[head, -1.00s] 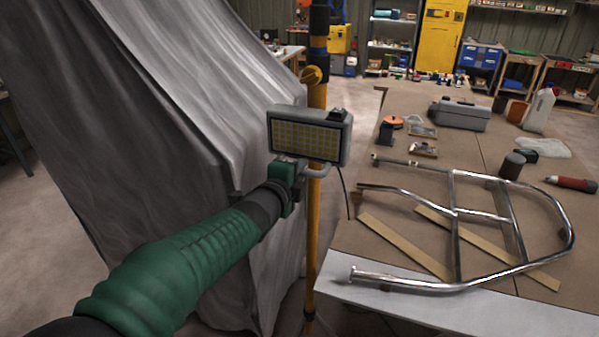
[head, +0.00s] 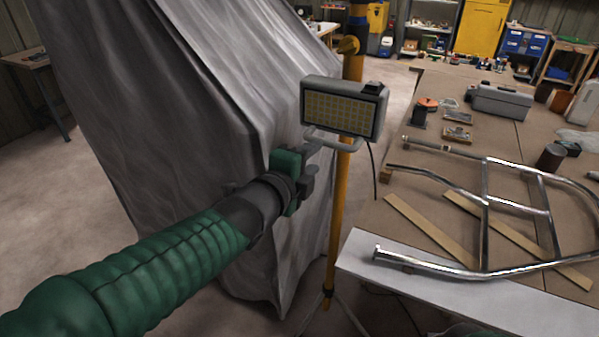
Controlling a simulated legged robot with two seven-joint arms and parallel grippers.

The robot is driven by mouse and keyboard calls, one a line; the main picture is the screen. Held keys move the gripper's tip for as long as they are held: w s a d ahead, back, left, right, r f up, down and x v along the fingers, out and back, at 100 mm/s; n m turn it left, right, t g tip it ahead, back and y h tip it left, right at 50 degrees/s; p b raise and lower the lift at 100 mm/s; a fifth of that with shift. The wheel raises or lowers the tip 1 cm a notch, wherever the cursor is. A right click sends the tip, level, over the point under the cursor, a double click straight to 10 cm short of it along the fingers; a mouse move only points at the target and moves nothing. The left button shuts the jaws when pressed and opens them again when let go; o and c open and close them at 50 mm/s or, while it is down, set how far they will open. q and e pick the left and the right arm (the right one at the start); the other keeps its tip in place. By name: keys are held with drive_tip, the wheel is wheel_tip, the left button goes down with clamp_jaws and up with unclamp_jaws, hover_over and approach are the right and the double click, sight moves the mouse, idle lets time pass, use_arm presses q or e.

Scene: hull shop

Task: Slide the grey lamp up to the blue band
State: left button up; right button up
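The grey lamp (head: 341,106), with a yellowish gridded face and a wire handle below, is on the yellow upright pole (head: 342,205). The dark blue band (head: 358,20) is around the pole near the top edge of the picture, above the lamp.
A grey draped cover (head: 235,120) hangs close behind my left arm. At right, a workbench (head: 395,245) bears a chrome tubular frame (head: 485,215), wooden strips and a grey toolbox (head: 500,101). The pole's thin legs spread on the floor beside the bench.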

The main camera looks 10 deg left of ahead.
use_arm(q)
drive_tip(key=v, duration=0.6)
drive_tip(key=shift+f, duration=0.1)
drive_tip(key=s+a+f+n+g+y+p, duration=0.1)
drive_tip(key=a+f+n+g+y+p, duration=0.15)
drive_tip(key=f+n, duration=0.3)
drive_tip(key=s+a+f+n+g+y+p, duration=0.1)
drive_tip(key=s+a+f+n+g+p, duration=0.1)
drive_tip(key=a+f+n, duration=0.35)
drive_tip(key=s+a+f+n+g+y+p, duration=0.1)
drive_tip(key=s+f+n+g, duration=0.6)
drive_tip(key=s+f, duration=0.8)
drive_tip(key=a+n+p, duration=0.1)
drive_tip(key=a+n, duration=0.1)
drive_tip(key=n, duration=0.1)
drive_tip(key=shift+a+f+n+g+p, duration=0.3)
drive_tip(key=shift+a+f+g+p, duration=0.05)
use_arm(e)
drive_tip(key=w+v, duration=0.1)
drive_tip(key=v, duration=0.6)
drive_tip(key=shift+w, duration=0.3)
use_arm(q)
drive_tip(key=shift+w, duration=0.15)
use_arm(e)
drive_tip(key=shift+o, duration=0.2)
drive_tip(key=shift+r, duration=0.15)
